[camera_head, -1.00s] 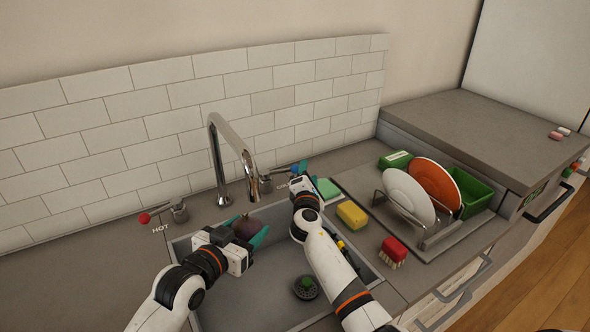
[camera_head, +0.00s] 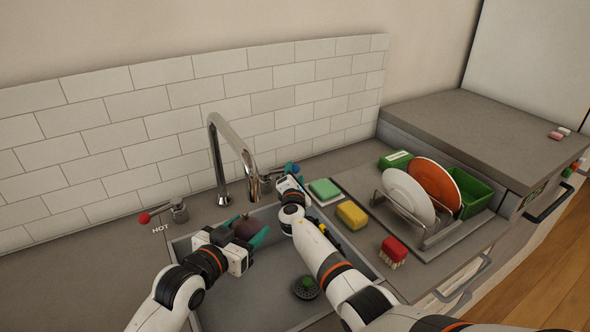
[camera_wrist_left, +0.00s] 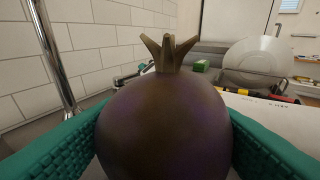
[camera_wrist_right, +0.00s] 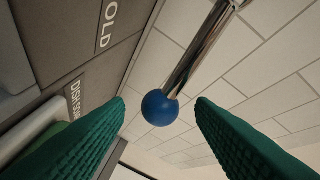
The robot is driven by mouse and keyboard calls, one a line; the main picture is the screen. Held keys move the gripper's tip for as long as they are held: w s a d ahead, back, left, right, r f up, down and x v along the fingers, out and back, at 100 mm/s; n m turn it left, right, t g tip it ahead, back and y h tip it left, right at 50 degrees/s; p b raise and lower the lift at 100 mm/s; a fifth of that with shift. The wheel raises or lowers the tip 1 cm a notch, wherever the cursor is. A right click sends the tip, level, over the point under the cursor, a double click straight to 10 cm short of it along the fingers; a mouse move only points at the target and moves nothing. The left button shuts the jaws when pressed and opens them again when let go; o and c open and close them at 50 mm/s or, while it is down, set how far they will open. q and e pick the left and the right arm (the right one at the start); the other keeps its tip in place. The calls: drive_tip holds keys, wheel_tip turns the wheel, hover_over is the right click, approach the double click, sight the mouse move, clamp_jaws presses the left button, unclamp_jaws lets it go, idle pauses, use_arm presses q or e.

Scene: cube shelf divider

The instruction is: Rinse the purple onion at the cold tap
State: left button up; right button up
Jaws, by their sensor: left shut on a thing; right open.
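The purple onion (camera_wrist_left: 165,128) is held between the green fingers of my left gripper (camera_head: 248,236). In the head view the onion (camera_head: 246,229) is over the sink's back part, near the spout of the chrome tap (camera_head: 216,160). I see no water falling from the spout. The cold tap's lever ends in a blue ball (camera_wrist_right: 160,107), which sits between and beyond the open fingertips of my right gripper (camera_wrist_right: 160,103). The fingers do not appear to touch it.
The hot lever with a red ball (camera_head: 144,218) stands left of the tap. A dish rack with plates (camera_head: 407,196) stands farther right. A drain strainer (camera_head: 305,287) lies in the sink.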

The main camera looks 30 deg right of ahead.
drive_tip(key=shift+x, duration=1.2)
drive_tip(key=shift+w+d, duration=0.3)
drive_tip(key=shift+w, duration=0.15)
clamp_jaws()
